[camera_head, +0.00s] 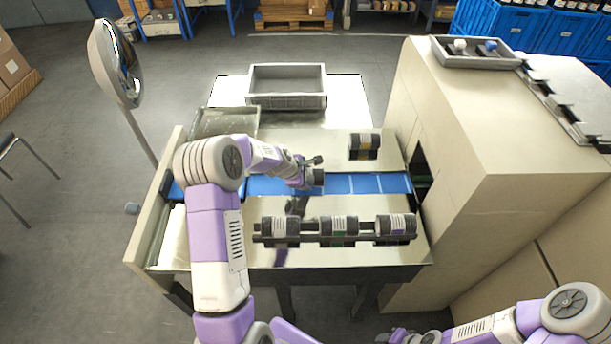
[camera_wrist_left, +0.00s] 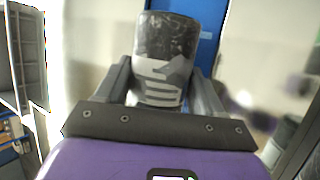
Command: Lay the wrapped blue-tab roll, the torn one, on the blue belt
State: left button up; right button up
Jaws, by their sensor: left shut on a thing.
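My left gripper (camera_head: 303,178) is over the blue belt (camera_head: 368,184) in the head view. It is shut on a dark roll (camera_wrist_left: 166,50), which sits between the two fingers in the left wrist view. The roll has glossy dark wrapping and a pale, ragged-edged label patch. Its tab colour does not show, and I cannot tell whether its wrap is torn. The belt (camera_wrist_left: 208,42) shows behind the roll in the wrist view. I cannot tell whether the roll touches the belt. My right gripper (camera_head: 402,335) is partly seen at the bottom edge, with its jaws unclear.
A rack (camera_head: 308,239) holds three dark rolls in front of the belt. Another roll (camera_head: 364,146) with a yellowish mark stands behind it. A grey crate (camera_head: 287,101) and a shallow tray (camera_head: 228,123) are farther back. The beige machine (camera_head: 480,150) has an opening at the belt's right end.

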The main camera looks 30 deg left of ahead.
pick_arm(q)
jog(key=shift+f+b, duration=0.35)
dwell(0.4)
jog(key=o, duration=1.4)
jog(key=shift+s+d+f, duration=0.1)
jog(key=shift+f, duration=0.05)
jog(key=shift+s+f, duration=0.1)
jog(key=shift+f, duration=0.05)
jog(key=v, duration=0.4)
jog(key=p+v, duration=0.1)
jog(key=v, duration=0.3)
jog(key=shift+w+r, duration=0.2)
jog(key=shift+w, duration=0.1)
jog(key=shift+r, duration=0.1)
